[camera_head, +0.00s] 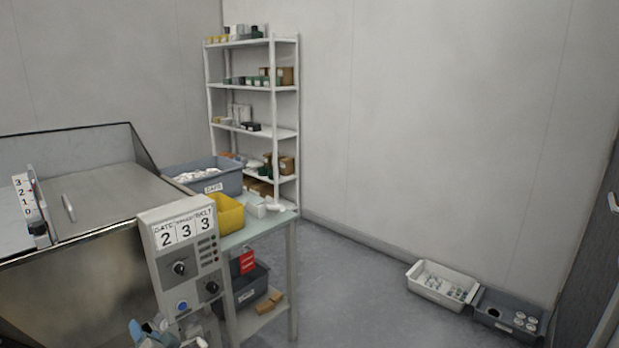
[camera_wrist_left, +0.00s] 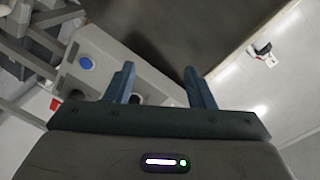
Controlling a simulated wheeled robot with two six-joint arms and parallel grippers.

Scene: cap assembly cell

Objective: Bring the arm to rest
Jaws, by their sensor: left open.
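My left gripper (camera_head: 150,334) shows at the bottom edge of the head view, just below the grey control box (camera_head: 158,238). Its two blue-grey fingers stand apart in the left wrist view (camera_wrist_left: 160,82), with nothing between them. The blue button (camera_head: 183,306) on the box's front also shows in the left wrist view (camera_wrist_left: 87,62), left of the fingers and apart from them. Most of my left arm is out of the head view. My right gripper is in neither view.
A metal-sided machine (camera_head: 80,285) stands at the left. A table (camera_head: 262,228) behind the control box carries a grey bin (camera_head: 228,183) and a yellow bin (camera_head: 229,215). White shelves (camera_head: 272,90) stand in the corner. Two trays (camera_head: 432,293) (camera_head: 500,325) lie at the right. The middle floor is clear.

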